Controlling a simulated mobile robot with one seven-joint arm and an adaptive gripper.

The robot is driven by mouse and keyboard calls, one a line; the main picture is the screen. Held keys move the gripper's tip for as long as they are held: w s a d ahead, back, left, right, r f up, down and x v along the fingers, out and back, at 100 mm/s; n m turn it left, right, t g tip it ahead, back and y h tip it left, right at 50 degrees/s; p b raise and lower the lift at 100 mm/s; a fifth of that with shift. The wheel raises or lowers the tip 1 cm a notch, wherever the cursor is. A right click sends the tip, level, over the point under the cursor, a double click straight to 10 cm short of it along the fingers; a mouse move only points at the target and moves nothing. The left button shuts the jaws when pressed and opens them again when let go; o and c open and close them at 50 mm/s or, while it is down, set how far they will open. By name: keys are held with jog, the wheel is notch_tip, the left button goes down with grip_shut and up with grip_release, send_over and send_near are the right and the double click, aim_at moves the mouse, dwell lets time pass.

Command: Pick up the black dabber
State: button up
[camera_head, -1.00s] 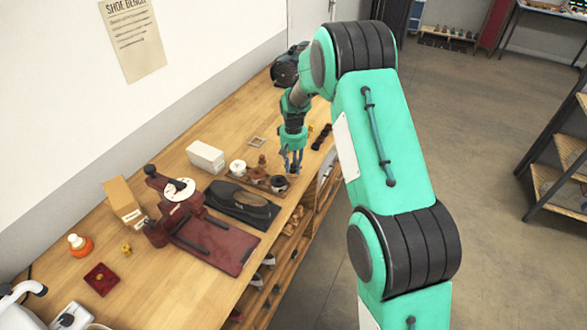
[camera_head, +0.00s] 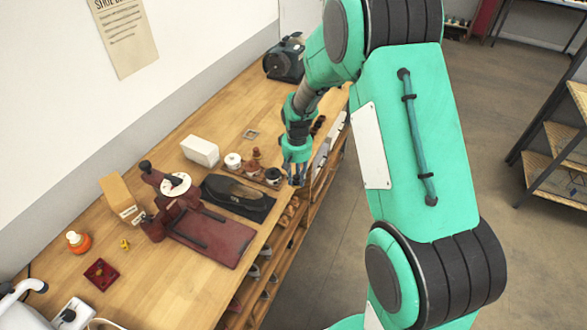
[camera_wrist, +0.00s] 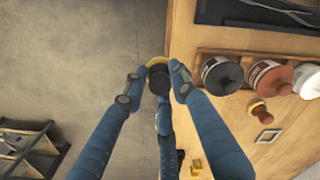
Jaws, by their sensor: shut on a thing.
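The black dabber (camera_wrist: 158,78) shows in the wrist view as a short black cylinder with a yellowish rim behind it. My gripper (camera_wrist: 155,76) has its blue fingers closed around it. Bare floor shows beneath and beside the dabber in that view, so it is held clear of the bench.
The wooden rack (camera_wrist: 238,56) holds a black-lidded jar (camera_wrist: 222,75), a brown-lidded jar (camera_wrist: 269,77) and a white-lidded jar (camera_wrist: 306,80). A brown dabber (camera_wrist: 258,110) stands beside it. A shoe (camera_head: 238,192) and red stand (camera_head: 215,240) lie nearer.

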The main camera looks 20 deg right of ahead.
jog(key=shift+s+a+r, duration=0.1)
jog(key=shift+s+r, duration=0.05)
jog(key=shift+s, duration=1)
jog(key=shift+w, duration=0.1)
